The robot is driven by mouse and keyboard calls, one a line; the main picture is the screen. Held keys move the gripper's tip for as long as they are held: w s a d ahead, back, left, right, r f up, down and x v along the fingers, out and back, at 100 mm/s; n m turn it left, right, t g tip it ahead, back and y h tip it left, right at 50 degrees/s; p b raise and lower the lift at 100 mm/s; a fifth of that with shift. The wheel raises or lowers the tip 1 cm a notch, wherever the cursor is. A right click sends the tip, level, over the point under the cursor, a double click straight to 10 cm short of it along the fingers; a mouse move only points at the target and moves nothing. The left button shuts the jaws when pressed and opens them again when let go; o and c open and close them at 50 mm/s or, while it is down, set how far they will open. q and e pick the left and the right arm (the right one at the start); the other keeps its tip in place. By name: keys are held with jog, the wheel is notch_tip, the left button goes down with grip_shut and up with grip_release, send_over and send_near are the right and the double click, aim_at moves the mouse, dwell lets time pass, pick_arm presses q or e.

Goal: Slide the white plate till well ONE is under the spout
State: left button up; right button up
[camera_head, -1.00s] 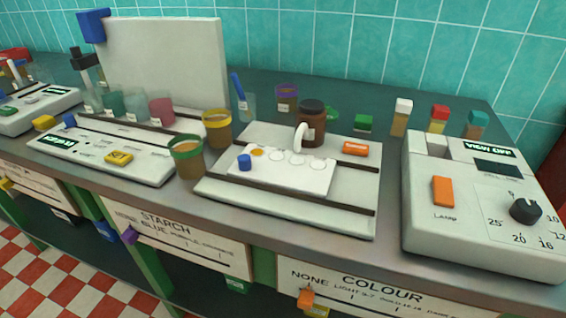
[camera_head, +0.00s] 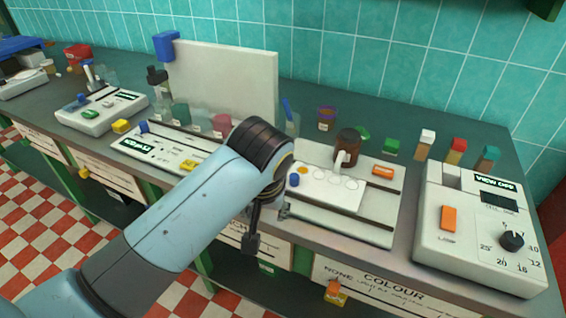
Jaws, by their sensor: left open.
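The white plate (camera_head: 325,197) lies on a pale grooved base (camera_head: 375,228). It has a row of round wells, a blue knob (camera_head: 294,180) at its left end and an orange-filled well (camera_head: 303,170) near the knob. A brown bottle (camera_head: 348,145) stands behind the plate, its white spout (camera_head: 341,160) reaching down over the middle of the row. Well numbers are too small to read. My left gripper (camera_head: 268,226) is open and empty, in front of and left of the plate, apart from the knob. My arm hides the base's left part. My right gripper is out of view.
A device with a black dial (camera_head: 512,241) stands at the right. An orange block (camera_head: 383,171) lies on the base's right side. Small capped bottles (camera_head: 457,150) and a purple-rimmed cup (camera_head: 326,117) stand behind. A white panel (camera_head: 225,88) stands at back left.

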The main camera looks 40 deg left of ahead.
pick_arm(q)
jog(key=w+r+n+p, duration=0.1)
jog(key=w+r+n, duration=0.2)
jog(key=r, duration=0.5)
jog(key=n+y, duration=0.1)
jog(key=n, duration=0.2)
send_near(295, 177)
jog(key=shift+g, duration=0.3)
jog(key=x, duration=0.9)
jog(key=shift+w+a, duration=0.15)
jog(key=shift+w, duration=0.2)
grip_shut()
